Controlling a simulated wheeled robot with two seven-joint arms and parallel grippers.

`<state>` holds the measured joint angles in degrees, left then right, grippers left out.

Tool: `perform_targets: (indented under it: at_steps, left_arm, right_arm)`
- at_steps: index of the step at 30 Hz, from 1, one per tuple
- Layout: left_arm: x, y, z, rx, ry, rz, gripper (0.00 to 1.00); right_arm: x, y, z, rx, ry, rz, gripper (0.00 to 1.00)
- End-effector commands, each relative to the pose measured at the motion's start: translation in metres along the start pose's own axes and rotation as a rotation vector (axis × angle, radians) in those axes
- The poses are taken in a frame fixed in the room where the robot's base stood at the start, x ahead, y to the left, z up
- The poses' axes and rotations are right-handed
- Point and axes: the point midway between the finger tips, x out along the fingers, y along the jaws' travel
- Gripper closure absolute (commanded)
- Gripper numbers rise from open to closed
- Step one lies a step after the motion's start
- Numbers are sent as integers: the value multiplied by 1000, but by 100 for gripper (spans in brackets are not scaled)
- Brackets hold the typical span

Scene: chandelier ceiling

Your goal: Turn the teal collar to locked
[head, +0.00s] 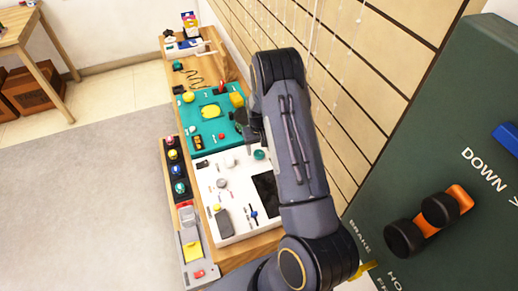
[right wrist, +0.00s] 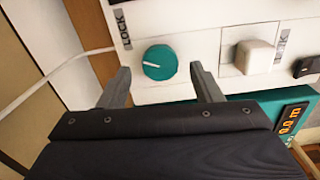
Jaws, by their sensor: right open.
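The teal collar (right wrist: 160,62) is a round knob on a white panel (right wrist: 190,20), with a pale pointer mark toward the left in the right wrist view. The word LOCK (right wrist: 125,25) is printed to its left. In the head view a teal round part (head: 259,154) shows on the white panel beside my arm. My right gripper (right wrist: 158,72) is open, its two fingers pointing toward the collar, one on each side and slightly below it in the picture. I see no contact. In the head view my right gripper (head: 246,122) is largely hidden by my arm. My left gripper is out of view.
A white square button (right wrist: 254,57) sits right of the collar. A teal board (head: 210,118) with a yellow part adjoins the white panel on the wooden bench. A dark green DOWN panel (head: 450,120) stands close at right. A slatted wall (head: 340,70) runs behind my arm.

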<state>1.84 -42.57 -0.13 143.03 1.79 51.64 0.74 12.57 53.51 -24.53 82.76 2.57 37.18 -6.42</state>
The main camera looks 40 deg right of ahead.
Motion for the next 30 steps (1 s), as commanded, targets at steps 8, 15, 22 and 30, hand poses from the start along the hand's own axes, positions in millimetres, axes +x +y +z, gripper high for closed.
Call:
perform_targets:
  at_steps: [8,15,22,30]
  left_arm:
    - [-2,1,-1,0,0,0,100]
    - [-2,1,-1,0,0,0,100]
    - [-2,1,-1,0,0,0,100]
    - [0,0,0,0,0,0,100]
  right_arm:
    - [18,0,0,0,0,-1,41]
    - [18,0,0,0,0,-1,46]
    - [18,0,0,0,0,-1,77]
    - [19,0,0,10,0,-1,86]
